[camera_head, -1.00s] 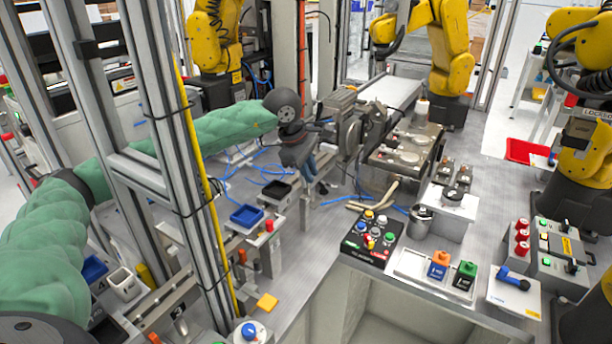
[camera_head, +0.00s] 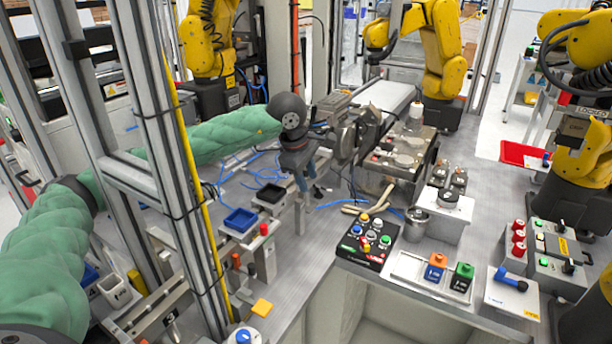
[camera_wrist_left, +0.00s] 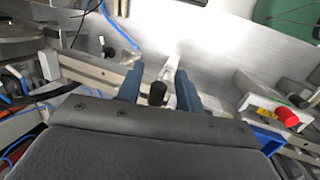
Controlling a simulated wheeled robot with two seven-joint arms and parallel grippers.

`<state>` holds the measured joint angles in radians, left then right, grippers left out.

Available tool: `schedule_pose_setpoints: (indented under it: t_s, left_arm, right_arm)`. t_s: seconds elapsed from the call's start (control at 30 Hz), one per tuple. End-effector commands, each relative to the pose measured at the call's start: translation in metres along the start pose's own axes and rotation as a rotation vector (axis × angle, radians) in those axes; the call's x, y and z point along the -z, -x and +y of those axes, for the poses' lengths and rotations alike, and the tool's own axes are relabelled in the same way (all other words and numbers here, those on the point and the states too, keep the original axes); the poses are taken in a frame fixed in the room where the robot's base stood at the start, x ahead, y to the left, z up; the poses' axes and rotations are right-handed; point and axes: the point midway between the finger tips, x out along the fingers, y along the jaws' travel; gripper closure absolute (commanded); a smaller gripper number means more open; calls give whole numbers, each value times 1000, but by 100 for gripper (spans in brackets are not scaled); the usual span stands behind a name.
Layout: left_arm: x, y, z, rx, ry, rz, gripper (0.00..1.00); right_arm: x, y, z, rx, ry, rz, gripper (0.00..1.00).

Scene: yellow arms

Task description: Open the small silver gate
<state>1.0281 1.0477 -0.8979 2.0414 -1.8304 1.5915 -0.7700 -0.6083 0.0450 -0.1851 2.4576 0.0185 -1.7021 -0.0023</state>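My left gripper (camera_head: 309,184) hangs fingers-down over the metal worktop in the head view, at the end of my green-sleeved arm. In the left wrist view its two blue fingers (camera_wrist_left: 158,84) stand apart, with a black knob (camera_wrist_left: 157,94) showing in the space between them. I cannot tell whether either finger touches the knob. A pale silver piece (camera_wrist_left: 167,72) shows just beyond the knob and may be part of the small silver gate. In the head view a narrow silver upright (camera_head: 300,214) stands below the gripper. The gate's full outline is hard to make out. My right gripper is not in view.
Blue (camera_head: 240,220) and black (camera_head: 272,194) bins lie left of the gripper. A tall aluminium frame (camera_head: 190,200) with a yellow cable stands near my arm. A grey machine (camera_head: 352,128) is close on the right. A black button box (camera_head: 367,243) sits nearer the front.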

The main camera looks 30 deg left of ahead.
Motion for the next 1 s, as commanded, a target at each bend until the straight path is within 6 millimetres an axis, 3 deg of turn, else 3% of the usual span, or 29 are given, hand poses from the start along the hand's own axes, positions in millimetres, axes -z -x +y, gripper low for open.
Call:
schedule_pose_setpoints:
  t_s: [0.37,0.73,1.0]
  left_arm:
    - [1,9,2,-5,1,1,64]
    - [0,62,1,-4,0,0,64]
    - [0,78,1,-2,0,0,64]
  right_arm:
    - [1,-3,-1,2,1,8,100]
    - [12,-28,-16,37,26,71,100]
    - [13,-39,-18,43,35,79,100]
